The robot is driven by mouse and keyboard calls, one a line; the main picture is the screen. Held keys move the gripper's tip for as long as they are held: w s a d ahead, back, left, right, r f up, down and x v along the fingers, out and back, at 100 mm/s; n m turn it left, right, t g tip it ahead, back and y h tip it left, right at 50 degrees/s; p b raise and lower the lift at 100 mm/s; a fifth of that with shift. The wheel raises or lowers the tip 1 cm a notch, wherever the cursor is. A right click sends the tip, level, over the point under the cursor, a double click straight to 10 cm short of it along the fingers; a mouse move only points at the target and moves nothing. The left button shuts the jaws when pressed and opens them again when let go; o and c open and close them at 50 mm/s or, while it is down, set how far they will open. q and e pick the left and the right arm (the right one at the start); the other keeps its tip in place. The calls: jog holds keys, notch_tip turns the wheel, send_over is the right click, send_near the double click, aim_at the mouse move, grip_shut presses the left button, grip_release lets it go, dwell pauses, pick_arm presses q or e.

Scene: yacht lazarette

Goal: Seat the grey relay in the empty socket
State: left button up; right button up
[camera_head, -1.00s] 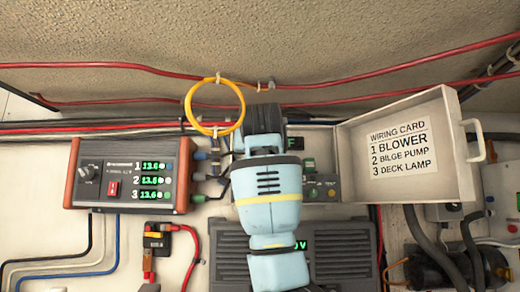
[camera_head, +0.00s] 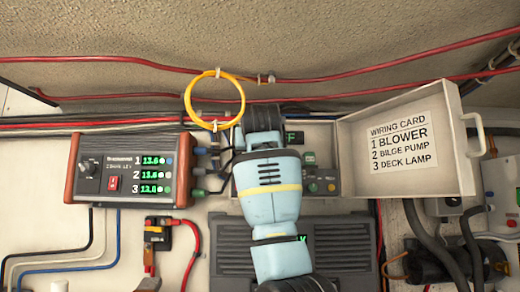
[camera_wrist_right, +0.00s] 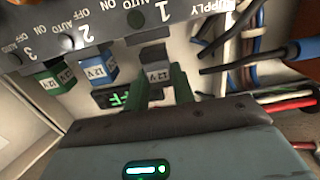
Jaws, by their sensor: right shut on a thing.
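The grey relay (camera_wrist_right: 157,68), labelled 12 V, shows in the right wrist view between the two dark green fingers of my right gripper (camera_wrist_right: 160,82). The gripper is shut on it. The relay is at the panel edge by switch number 1. A blue relay (camera_wrist_right: 97,68) and a green relay (camera_wrist_right: 52,80) stand beside it by numbers 2 and 3. The relay's far end and the socket under it are hidden, so I cannot tell how deep it sits. In the head view my right arm covers the relays and the fingers. My left gripper is not clearly visible.
An open cover with a wiring card (camera_head: 402,140) stands right of my right arm. A power unit (camera_head: 128,170) with three readouts is at the left. A yellow cable loop (camera_head: 188,104) hangs close above the gripper. Cables (camera_wrist_right: 245,45) run beside the relays.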

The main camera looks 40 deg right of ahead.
jog(key=shift+f, duration=0.9)
dwell(0.7)
jog(key=o, duration=0.9)
jog(key=shift+a, duration=0.1)
jog(key=shift+v, duration=3.85)
jog(key=shift+f, duration=0.1)
